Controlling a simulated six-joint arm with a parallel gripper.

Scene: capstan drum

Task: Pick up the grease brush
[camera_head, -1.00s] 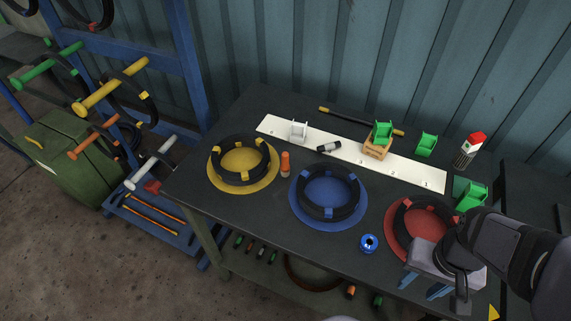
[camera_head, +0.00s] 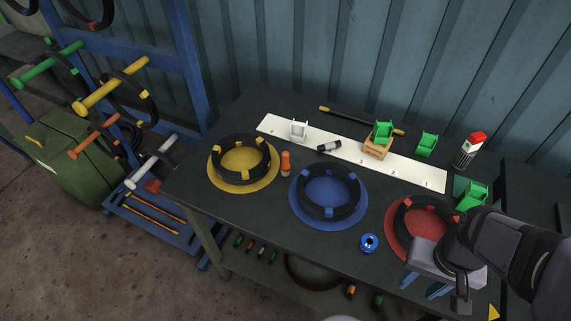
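A small upright item with a red top, a white middle and a dark bristle-like lower part (camera_head: 468,150) stands at the back right of the table; it looks like the grease brush, though it is small in view. My gripper (camera_head: 426,286) is at the lower right, near the table's front edge, well in front of this item. Its two blue fingers are apart with nothing visible between them. The gripper and arm hide part of the red disc (camera_head: 399,243) and its black ring (camera_head: 406,209).
Yellow (camera_head: 214,180) and blue (camera_head: 298,213) discs carry black rings. An orange bottle-like item (camera_head: 286,164) and a blue spool (camera_head: 369,243) stand nearby. A white strip (camera_head: 407,176) lies behind, with a wooden crate (camera_head: 377,151) on it. Green blocks (camera_head: 426,145) sit at the right.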

